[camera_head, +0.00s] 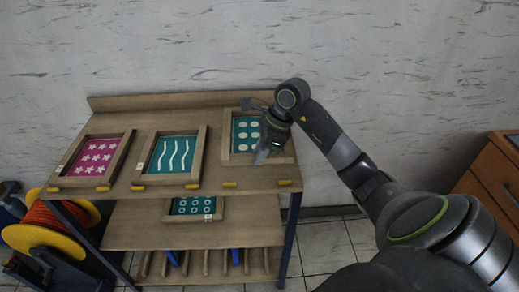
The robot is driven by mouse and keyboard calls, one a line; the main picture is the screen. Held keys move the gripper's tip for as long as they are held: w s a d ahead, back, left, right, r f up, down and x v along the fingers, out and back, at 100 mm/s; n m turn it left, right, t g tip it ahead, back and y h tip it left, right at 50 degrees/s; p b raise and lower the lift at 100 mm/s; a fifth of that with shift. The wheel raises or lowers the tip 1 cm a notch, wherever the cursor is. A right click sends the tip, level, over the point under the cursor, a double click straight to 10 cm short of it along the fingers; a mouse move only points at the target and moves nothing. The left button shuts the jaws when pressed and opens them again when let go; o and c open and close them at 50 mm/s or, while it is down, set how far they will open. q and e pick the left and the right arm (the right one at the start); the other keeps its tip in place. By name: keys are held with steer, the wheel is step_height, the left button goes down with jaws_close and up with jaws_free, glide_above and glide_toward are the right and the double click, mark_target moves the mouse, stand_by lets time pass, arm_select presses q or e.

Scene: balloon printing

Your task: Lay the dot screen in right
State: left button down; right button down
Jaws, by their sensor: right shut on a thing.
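The dot screen (243,133) is a wooden frame with a teal mesh and pale round dots. It is at the right end of the top shelf (217,109), and I cannot tell whether it rests flat on it. My right gripper (262,146) is shut on the dot screen, over its right part, and hides that part with the wrist. My left gripper is not in view.
A wavy-line screen (190,175) and a magenta star screen (107,181) lie to the left on the top shelf. A ring screen (180,220) is on the shelf below. Yellow tabs line the front edge. A cable reel (35,240) stands left, a wooden cabinet (497,163) right.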

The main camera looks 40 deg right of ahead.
step_height(320, 180, down, 4)
steer(key=shift+a+r+b, duration=0.1)
steer(key=shift+b, duration=0.7)
step_height(320, 180, down, 3)
steer(key=b, duration=0.3)
steer(key=shift+r, duration=0.15)
steer(key=shift+b, duration=0.35)
steer(key=shift+b, duration=0.55)
stand_by(0.4)
stand_by(0.3)
steer(key=c, duration=1.1)
jaws_free()
steer(key=shift+c, duration=0.2)
steer(key=b+v, duration=0.1)
steer(key=v, duration=1.6)
steer(key=shift+b, duration=0.35)
